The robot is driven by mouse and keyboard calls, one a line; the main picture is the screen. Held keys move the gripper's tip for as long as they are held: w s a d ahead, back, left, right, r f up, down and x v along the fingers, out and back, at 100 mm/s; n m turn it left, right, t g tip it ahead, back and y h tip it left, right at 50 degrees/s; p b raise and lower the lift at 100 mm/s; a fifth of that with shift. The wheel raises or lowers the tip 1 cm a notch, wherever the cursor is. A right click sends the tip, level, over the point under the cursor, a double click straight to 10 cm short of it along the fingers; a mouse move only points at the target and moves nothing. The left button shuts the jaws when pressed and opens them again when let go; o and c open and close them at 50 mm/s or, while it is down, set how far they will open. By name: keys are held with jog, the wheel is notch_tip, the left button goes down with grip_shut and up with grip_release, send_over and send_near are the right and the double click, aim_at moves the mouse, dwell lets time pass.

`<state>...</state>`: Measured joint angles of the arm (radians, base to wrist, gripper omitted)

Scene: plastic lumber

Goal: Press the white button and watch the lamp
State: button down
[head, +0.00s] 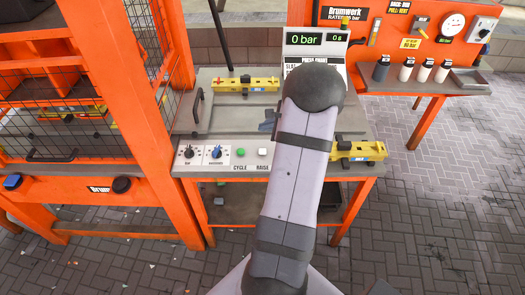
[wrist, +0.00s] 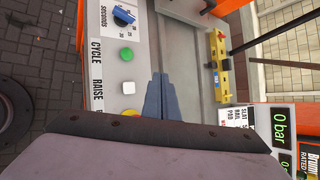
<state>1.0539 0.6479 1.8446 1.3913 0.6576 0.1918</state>
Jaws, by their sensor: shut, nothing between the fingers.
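The white button (head: 263,152) sits on the front control panel above the label RAISE, right of the green button (head: 240,153) marked CYCLE. In the wrist view the white button (wrist: 127,88) and green button (wrist: 126,54) lie left of my gripper (wrist: 160,78). My gripper is shut and empty, its tips apart from the white button in the picture. In the head view, my gripper (head: 268,122) shows partly behind my arm, above and behind the panel. I cannot pick out a lamp for certain; a small yellow piece (head: 345,20) shows above the display.
The display (head: 318,39) reads 0 bar and 0 s. Two dials (head: 216,153) are left of the buttons. One yellow mould (head: 246,85) lies at the back of the bench, another (head: 358,150) at its right. An orange caged frame (head: 165,130) stands left.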

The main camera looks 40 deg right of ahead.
jog(key=shift+f, duration=0.15)
jog(key=b, duration=0.5)
send_over(265, 153)
notch_tip(265, 153, down, 7)
jog(key=shift+r, duration=0.1)
jog(key=shift+f+b, duration=0.9)
jog(key=shift+f+b, duration=0.85)
jog(key=shift+b, duration=0.35)
dwell(1.8)
jog(key=shift+r, duration=0.15)
dwell(0.3)
jog(key=shift+r+p, duration=0.6)
jog(key=shift+r, duration=0.25)
jog(key=shift+r+p, duration=1.8)
jog(key=shift+r, duration=0.6)
